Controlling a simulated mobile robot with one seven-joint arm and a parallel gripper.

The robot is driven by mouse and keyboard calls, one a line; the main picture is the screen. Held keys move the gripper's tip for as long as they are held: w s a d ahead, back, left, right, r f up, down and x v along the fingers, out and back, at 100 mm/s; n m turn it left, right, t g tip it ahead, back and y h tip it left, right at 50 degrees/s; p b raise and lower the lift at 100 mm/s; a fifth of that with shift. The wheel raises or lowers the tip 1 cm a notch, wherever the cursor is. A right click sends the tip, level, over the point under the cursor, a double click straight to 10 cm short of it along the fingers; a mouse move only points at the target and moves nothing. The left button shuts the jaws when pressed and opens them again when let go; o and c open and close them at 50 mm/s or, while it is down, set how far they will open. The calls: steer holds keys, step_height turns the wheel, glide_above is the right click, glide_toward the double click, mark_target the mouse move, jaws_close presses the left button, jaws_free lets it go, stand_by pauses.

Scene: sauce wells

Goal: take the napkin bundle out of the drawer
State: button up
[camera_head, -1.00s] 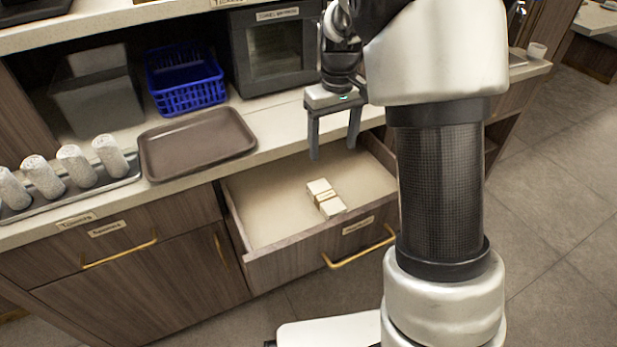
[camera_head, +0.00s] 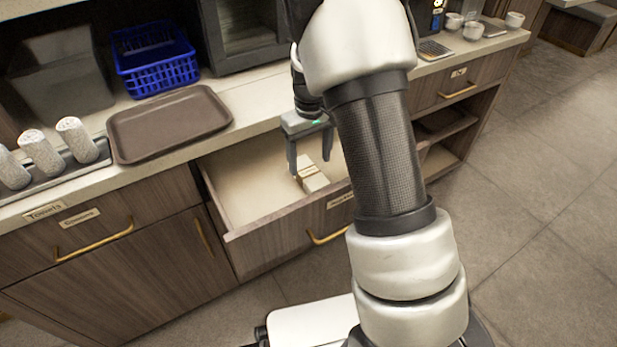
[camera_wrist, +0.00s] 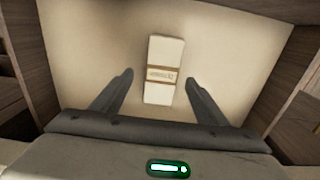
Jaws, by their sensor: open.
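The napkin bundle (camera_head: 312,177) is a small white block with a tan band, lying in the open drawer (camera_head: 232,185). In the wrist view the bundle (camera_wrist: 164,55) lies lengthwise on the pale drawer floor (camera_wrist: 95,40), its band (camera_wrist: 162,74) facing me. My gripper (camera_head: 311,167) is over the drawer, its fingers pointing down. In the wrist view my gripper (camera_wrist: 160,78) is open, one finger on each side of the bundle's near end, with nothing held. How far above the bundle the fingertips are I cannot tell.
The drawer's front panel (camera_head: 290,228) and side walls surround the bundle. On the counter are a brown tray (camera_head: 170,122), a blue basket (camera_head: 155,62) and several rolled towels (camera_head: 40,152). A dark appliance (camera_head: 245,35) stands behind. The drawer floor around the bundle is bare.

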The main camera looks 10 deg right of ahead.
mark_target(308, 171)
steer(key=f, duration=0.2)
steer(key=f+b, duration=0.1)
steer(key=f, duration=0.1)
steer(key=shift+a+f, duration=0.2)
steer(key=shift+f, duration=0.1)
steer(key=shift+r, duration=0.1)
steer(key=c, duration=1.2)
